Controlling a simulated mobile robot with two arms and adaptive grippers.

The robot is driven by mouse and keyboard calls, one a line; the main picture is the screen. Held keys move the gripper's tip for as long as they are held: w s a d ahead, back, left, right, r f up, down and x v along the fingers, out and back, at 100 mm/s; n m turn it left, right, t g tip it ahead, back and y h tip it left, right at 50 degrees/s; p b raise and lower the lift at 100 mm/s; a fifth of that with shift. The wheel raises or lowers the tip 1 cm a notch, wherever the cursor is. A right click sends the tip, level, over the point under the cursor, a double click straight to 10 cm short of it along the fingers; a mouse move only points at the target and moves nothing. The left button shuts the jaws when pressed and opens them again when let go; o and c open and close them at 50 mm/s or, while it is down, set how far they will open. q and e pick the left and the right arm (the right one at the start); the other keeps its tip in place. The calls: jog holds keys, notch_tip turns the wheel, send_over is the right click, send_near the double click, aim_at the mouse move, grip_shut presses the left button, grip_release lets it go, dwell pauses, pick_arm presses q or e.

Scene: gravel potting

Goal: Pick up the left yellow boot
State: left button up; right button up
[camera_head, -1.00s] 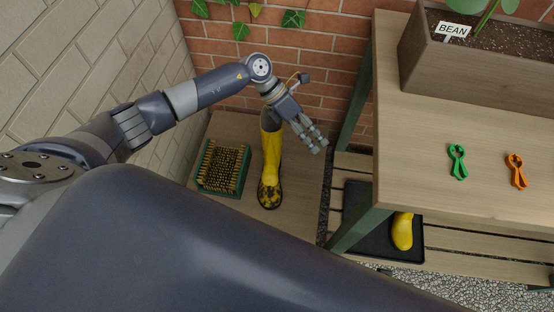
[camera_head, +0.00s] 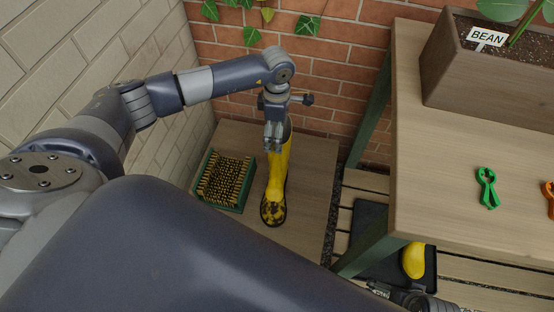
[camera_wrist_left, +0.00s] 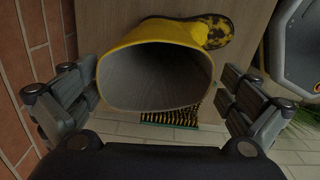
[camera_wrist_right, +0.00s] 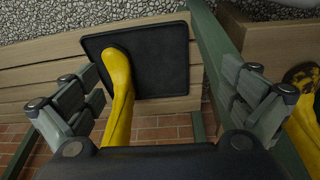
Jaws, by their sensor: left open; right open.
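The left yellow boot (camera_head: 276,185), with a dark mottled toe, stands upright on a wooden platform (camera_head: 312,185). My left gripper (camera_head: 273,146) is open at the boot's top, pointing down. In the left wrist view its fingers lie on either side of the boot's wide grey-lined opening (camera_wrist_left: 155,75); I cannot tell whether they touch it. The other yellow boot (camera_head: 414,261) is on a black tray (camera_head: 370,220), partly hidden by the table in the head view. My right gripper (camera_head: 392,292) is open; in the right wrist view that boot (camera_wrist_right: 118,85) shows between its fingers.
A boot brush in a green frame (camera_head: 225,180) sits just left of the left boot. A brick wall (camera_head: 335,55) stands behind. The wooden table (camera_head: 440,165) on the right holds a planter (camera_head: 490,85), a green clip (camera_head: 487,187) and an orange clip (camera_head: 549,197).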

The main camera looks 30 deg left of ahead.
pick_arm(q)
jog(key=f, duration=0.4)
jog(key=shift+d, duration=0.35)
jog(key=shift+r, duration=0.1)
jog(key=c, duration=1.7)
jog(key=shift+w, duration=0.1)
jog(key=shift+c, duration=1)
pick_arm(e)
jog(key=shift+v, duration=1.2)
pick_arm(q)
jog(key=shift+r, duration=0.1)
pick_arm(e)
jog(key=shift+w+r, duration=0.1)
jog(key=shift+w, duration=0.1)
